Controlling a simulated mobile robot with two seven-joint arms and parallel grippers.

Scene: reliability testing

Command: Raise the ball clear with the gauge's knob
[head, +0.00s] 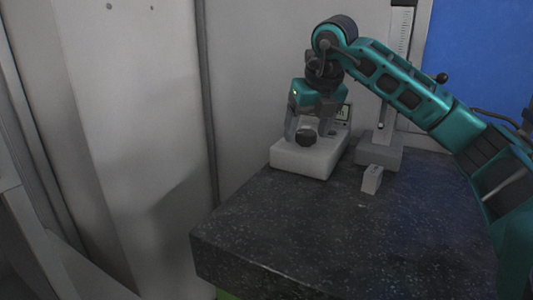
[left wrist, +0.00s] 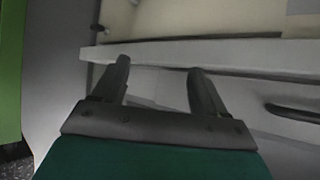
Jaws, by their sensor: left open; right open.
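A gauge with a tall scale column (head: 401,30) and grey base (head: 385,152) stands at the back right of the dark table. A small pale ball (head: 380,125) shows low in front of its column. A black round knob (head: 441,78) shows just above my right arm; I cannot tell what it joins. My right gripper (head: 308,135) points down, open, over a pale box (head: 309,158). A dark round knob (head: 305,138) on this box shows between its fingers; contact is unclear. My left gripper (left wrist: 158,68) is open and empty in the left wrist view, and outside the head view.
The dark speckled table (head: 300,235) is clear in front. A small pale block (head: 372,179) stands before the gauge's base. A small display (head: 344,112) sits behind my right gripper. A pale ledge (left wrist: 230,52) lies beyond my left fingers.

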